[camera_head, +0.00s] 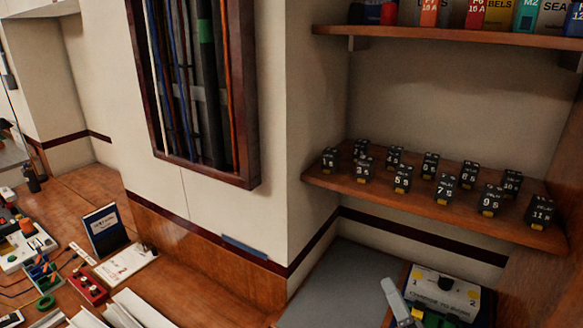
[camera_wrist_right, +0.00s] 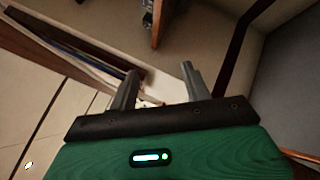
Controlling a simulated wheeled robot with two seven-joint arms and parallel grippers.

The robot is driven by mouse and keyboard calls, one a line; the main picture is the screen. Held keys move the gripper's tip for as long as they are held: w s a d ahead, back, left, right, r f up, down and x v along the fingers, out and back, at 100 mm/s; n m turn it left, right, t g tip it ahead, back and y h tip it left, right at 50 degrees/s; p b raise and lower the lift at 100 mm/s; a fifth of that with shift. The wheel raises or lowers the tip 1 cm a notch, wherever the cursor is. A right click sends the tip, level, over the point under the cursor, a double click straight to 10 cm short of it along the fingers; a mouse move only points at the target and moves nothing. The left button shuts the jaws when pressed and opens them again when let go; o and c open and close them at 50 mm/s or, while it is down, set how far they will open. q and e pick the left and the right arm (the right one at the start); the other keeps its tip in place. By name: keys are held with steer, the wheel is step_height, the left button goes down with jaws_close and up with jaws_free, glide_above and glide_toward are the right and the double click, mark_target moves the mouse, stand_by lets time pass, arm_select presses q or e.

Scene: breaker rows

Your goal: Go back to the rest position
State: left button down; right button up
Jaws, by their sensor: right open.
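My right gripper (camera_head: 402,298) shows at the bottom edge of the head view, right of the middle, mostly cut off, in front of a box with a white top. In the right wrist view its two grey fingers (camera_wrist_right: 158,72) stand wide apart with nothing between them. It is open and empty. My left gripper is not in the head view.
Small black numbered breakers (camera_head: 402,179) stand in rows on a wooden shelf (camera_head: 335,181). The white-topped box (camera_head: 448,288) stands below, beside a grey surface (camera_head: 340,285). A framed cable panel (camera_head: 245,150) hangs on the wall. A cluttered bench (camera_head: 75,190) lies left.

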steer(key=s+d+f+m+g+h, duration=0.35)
steer(key=s+f+m+g, duration=0.2)
steer(key=f+m, duration=0.45)
steer(key=s+d+f+m+g+h, duration=0.35)
steer(key=f+m+g, duration=0.25)
steer(key=f+m, duration=0.45)
steer(key=s+a+f+m+g+y, duration=0.3)
steer(key=s+f+m+g, duration=0.3)
steer(key=s, duration=0.5)
step_height(320, 180, down, 33)
steer(key=n, duration=0.2)
steer(key=s+d+f+g, duration=0.1)
steer(key=s+d+f, duration=0.1)
steer(key=s+f, duration=0.7)
steer(key=s+d+f+g, duration=0.1)
steer(key=s+d+f, duration=0.1)
steer(key=s+f, duration=0.7)
steer(key=shift+s+f+h, duration=0.15)
steer(key=shift+s+h, duration=0.25)
steer(key=shift+s, duration=0.1)
steer(key=shift+c, duration=1.3)
steer(key=shift+s, duration=0.1)
